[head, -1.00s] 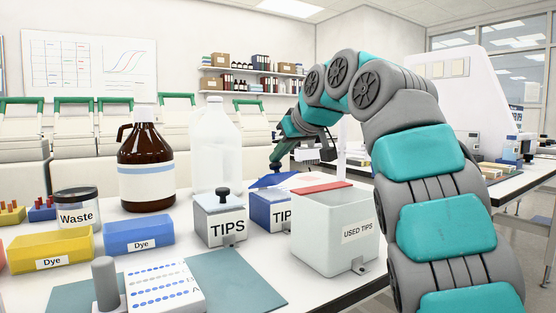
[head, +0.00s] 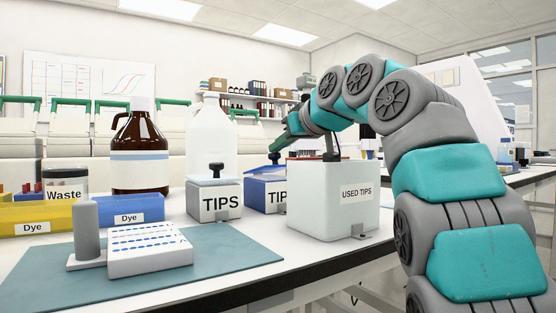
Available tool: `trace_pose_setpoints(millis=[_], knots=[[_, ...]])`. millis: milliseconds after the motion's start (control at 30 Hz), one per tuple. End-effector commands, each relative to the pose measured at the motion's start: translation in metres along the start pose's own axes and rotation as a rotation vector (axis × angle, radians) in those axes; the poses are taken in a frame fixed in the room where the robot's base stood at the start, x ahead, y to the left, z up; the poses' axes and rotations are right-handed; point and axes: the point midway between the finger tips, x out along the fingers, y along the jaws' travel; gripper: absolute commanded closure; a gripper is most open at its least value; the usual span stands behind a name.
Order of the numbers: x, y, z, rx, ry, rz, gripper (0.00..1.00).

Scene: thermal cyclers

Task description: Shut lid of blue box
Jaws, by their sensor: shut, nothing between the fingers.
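The blue box (head: 266,196), labelled TIPS, stands on the bench, partly hidden behind the USED TIPS bin. Its blue lid (head: 266,173) shows as a tilted panel above the box front; its hinge side and exact angle are hidden.
The white USED TIPS bin (head: 333,205) stands in front of the blue box. The teal mat (head: 230,255) has free room.

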Motion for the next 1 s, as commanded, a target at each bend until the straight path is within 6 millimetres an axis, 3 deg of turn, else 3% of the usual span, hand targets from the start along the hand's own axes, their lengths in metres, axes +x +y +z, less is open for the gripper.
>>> trace_pose_setpoints(millis=[1000], knots=[[0.006, 0.0, 0.018, 0.0, 0.054, 0.002, 1.0]])
